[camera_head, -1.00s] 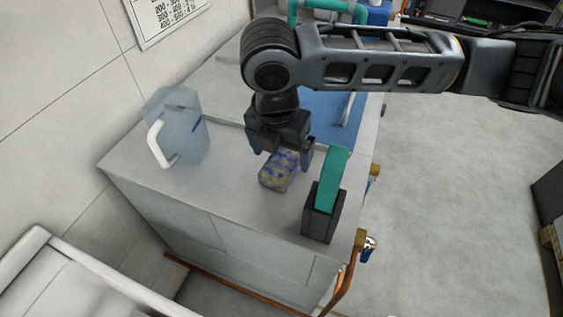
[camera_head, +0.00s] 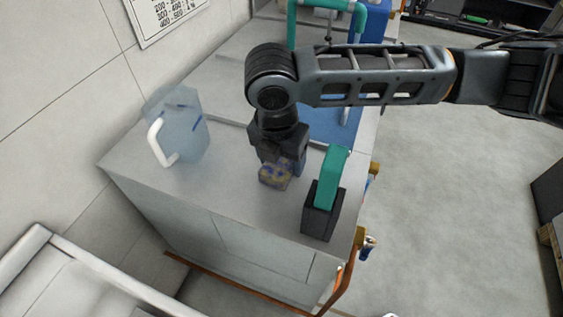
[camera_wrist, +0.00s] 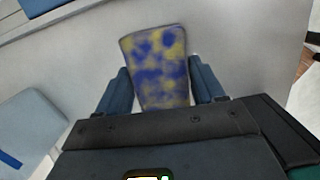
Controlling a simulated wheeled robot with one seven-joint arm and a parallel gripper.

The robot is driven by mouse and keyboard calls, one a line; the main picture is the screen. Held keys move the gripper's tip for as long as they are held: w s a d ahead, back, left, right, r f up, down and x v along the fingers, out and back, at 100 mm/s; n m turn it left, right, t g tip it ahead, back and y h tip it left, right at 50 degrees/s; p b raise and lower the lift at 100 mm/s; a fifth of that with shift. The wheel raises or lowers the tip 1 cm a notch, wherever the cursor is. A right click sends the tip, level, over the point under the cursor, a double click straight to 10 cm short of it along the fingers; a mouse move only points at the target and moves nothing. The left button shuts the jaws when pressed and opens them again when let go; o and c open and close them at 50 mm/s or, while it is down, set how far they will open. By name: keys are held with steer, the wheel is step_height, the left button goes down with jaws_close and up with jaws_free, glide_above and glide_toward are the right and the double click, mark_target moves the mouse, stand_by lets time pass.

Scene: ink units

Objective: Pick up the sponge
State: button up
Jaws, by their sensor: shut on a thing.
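The sponge (camera_head: 275,177) is a small block, mottled yellow and blue. It is on or just above the grey counter top; I cannot tell which. In the wrist view the sponge (camera_wrist: 158,65) sits between the two blue fingers, upright in the picture. My gripper (camera_head: 279,168) points down over the sponge and is shut on it. In the wrist view the fingers of my gripper (camera_wrist: 163,88) flank the lower part of the sponge. The sponge's upper side is partly hidden by the gripper in the head view.
A translucent blue jug (camera_head: 183,125) with a white handle stands left on the counter (camera_head: 225,215). A black block holder with a green top (camera_head: 322,208) stands close on the right, near the counter's edge. Teal pipes (camera_head: 327,5) are behind. The front left of the counter is clear.

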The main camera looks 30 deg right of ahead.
steer(key=shift+c, duration=0.8)
steer(key=shift+r, duration=0.15)
steer(key=shift+r, duration=0.65)
step_height(320, 180, up, 3)
steer(key=shift+f, duration=0.1)
steer(key=s+d+r+b, duration=0.1)
steer(key=s+d+r, duration=0.5)
steer(key=s, duration=0.3)
steer(key=shift+d+r, duration=0.35)
steer(key=shift+d, duration=0.4)
